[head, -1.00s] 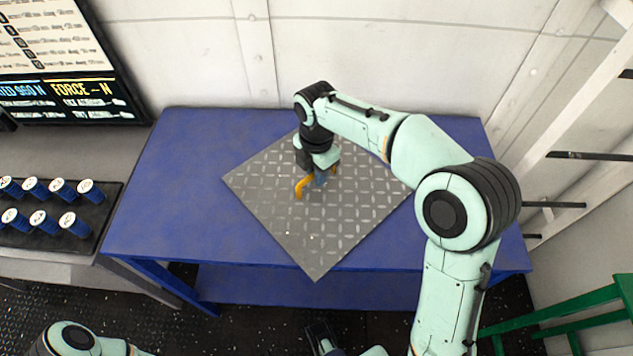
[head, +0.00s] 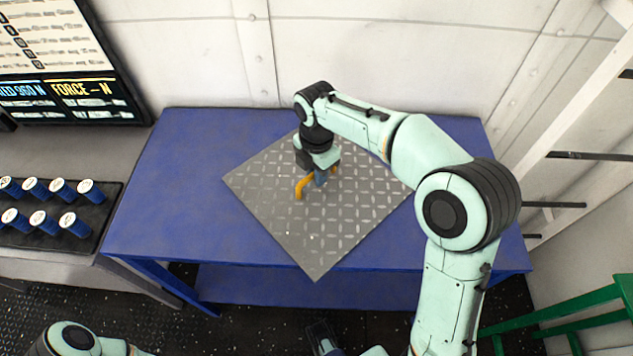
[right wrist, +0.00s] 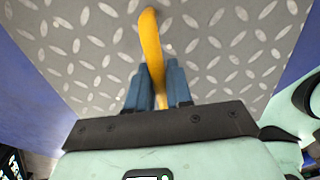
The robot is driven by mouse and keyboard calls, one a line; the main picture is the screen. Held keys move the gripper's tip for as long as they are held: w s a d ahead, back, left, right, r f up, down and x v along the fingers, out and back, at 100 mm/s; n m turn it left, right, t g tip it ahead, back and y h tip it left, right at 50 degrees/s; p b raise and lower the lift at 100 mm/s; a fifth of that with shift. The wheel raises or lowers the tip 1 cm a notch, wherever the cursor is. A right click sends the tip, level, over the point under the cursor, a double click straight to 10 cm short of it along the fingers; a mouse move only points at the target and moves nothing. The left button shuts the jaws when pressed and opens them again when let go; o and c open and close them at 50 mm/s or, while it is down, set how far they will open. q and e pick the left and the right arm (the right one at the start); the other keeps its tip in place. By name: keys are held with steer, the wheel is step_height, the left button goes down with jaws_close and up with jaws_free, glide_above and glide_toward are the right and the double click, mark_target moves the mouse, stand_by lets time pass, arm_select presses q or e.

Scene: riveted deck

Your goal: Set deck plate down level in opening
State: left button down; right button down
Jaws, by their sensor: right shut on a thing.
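The deck plate (head: 290,220) is a grey square sheet with a raised tread pattern, turned cornerwise over the blue table. Its near corner reaches past the table's front edge. It looks roughly level; I cannot tell whether it touches the table. A yellow handle (head: 299,188) stands up from its middle. My right gripper (head: 319,180) is shut on this handle from above; the right wrist view shows the handle (right wrist: 150,40) between the blue fingers (right wrist: 158,82). A dark part low in the head view, possibly my left gripper (head: 322,338), is cut off and unclear. No opening shows.
The blue table (head: 180,170) has bare surface left of the plate. A black rack (head: 90,232) with several blue, white-topped cylinders stands at the left, below a display board (head: 60,60). A pale wall closes the back. Green rails (head: 590,300) are at the right.

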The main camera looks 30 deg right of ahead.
steer(key=shift+r, duration=0.2)
stand_by(0.3)
step_height(320, 180, up, 20)
steer(key=p, duration=0.5)
